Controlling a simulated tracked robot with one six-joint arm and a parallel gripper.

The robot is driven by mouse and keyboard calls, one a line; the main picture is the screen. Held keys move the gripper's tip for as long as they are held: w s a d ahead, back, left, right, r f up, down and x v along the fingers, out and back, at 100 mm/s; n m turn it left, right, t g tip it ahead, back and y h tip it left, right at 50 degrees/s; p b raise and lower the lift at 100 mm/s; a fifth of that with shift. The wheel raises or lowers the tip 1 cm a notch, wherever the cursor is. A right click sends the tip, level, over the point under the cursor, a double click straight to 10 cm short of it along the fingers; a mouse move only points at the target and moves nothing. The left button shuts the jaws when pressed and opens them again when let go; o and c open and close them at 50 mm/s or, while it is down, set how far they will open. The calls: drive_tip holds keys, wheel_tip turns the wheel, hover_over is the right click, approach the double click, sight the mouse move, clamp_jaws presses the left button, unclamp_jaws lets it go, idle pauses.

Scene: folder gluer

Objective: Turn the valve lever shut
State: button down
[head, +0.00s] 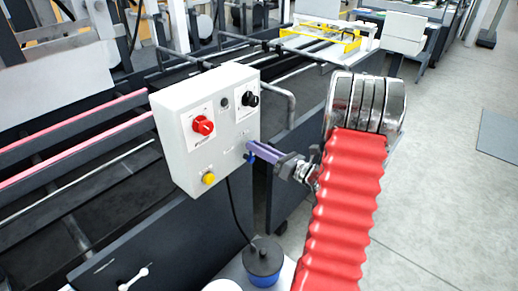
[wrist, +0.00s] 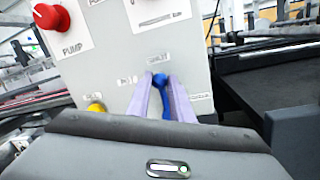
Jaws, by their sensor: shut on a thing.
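The valve lever is blue and sits low on the front of a white control box. In the wrist view the blue lever (wrist: 161,84) shows between the two lavender fingers of my gripper (wrist: 163,82). My gripper is shut on it, with one finger on each side. In the head view my gripper (head: 252,149) reaches the box's lower right part, and a bit of the blue lever (head: 249,159) shows just below the fingertips. Small labels stand above, left and right of the lever. The fingers hide part of the lever, and I cannot tell its exact angle.
The white control box (head: 183,130) also carries a red knob (head: 203,125), marked PUMP in the wrist view, a black knob (head: 251,99) and a yellow button (head: 208,178). A dark-lidded blue pot (head: 263,262) stands below. Open floor (head: 440,190) lies at the right.

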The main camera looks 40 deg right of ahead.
drive_tip(key=c, duration=1.6)
unclamp_jaws()
drive_tip(key=shift+o, duration=0.2)
drive_tip(key=shift+s, duration=0.1)
drive_tip(key=v, duration=1.3)
drive_tip(key=shift+s+d+f, duration=0.15)
drive_tip(key=shift+s, duration=0.1)
